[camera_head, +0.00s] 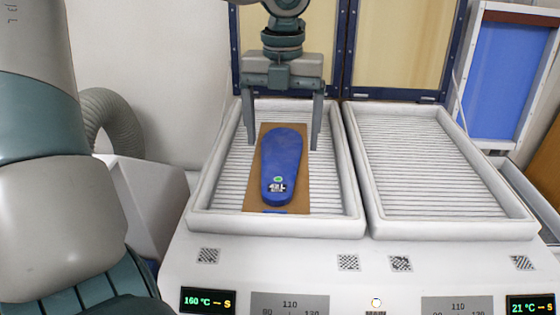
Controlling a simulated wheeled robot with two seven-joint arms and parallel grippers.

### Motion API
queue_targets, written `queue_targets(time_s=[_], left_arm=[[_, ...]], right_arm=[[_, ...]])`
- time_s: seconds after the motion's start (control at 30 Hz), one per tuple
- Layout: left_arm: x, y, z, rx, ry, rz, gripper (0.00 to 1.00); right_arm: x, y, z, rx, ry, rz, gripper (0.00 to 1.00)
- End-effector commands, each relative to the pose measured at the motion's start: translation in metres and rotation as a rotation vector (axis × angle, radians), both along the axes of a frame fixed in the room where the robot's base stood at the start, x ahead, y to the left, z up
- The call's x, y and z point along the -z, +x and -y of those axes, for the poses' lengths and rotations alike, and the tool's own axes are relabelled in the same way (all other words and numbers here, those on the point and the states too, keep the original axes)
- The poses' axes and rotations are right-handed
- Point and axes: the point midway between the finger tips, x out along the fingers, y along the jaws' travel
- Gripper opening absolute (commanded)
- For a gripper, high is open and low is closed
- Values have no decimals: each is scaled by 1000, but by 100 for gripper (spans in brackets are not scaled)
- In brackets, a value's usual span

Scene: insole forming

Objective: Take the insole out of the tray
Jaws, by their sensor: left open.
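A blue insole (283,158) lies lengthwise on a brown board (301,200) in the left ribbed tray (345,215). It has a small green dot and a black-and-white mark near its front end. My left gripper (282,143) comes down from above at the tray's far half. It is open, with one finger on each side of the board and insole. I cannot tell how far the fingertips are above the tray. Nothing is between the fingers' inner faces and the board's edges. My right gripper is not in view.
An empty ribbed tray (440,182) stands to the right. The machine's front panel (330,265) has displays reading 160 °C (208,301) and 21 °C (530,304). Panelled frames rise behind the trays. A grey hose (112,125) and a blue-panelled frame (503,80) flank the machine.

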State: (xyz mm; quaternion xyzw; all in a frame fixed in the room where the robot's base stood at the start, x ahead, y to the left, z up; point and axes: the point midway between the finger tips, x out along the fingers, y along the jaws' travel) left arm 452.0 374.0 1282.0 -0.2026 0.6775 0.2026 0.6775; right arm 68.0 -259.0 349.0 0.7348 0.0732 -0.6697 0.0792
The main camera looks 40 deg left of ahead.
Motion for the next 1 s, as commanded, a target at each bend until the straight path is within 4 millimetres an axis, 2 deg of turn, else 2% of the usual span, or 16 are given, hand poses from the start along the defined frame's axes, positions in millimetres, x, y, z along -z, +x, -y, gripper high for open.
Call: queue_targets(time_s=[0.27, 0.5, 0.7, 1.0], left_arm=[[6, 0, -2, 0, -2, -3, 84], [30, -1, -9, 1, -2, -5, 84], [48, 0, -9, 0, -1, -1, 84], [52, 0, -9, 0, -1, 1, 84]], right_arm=[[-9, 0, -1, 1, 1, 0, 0], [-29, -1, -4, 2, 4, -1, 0], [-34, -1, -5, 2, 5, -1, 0], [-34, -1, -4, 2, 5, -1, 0]])
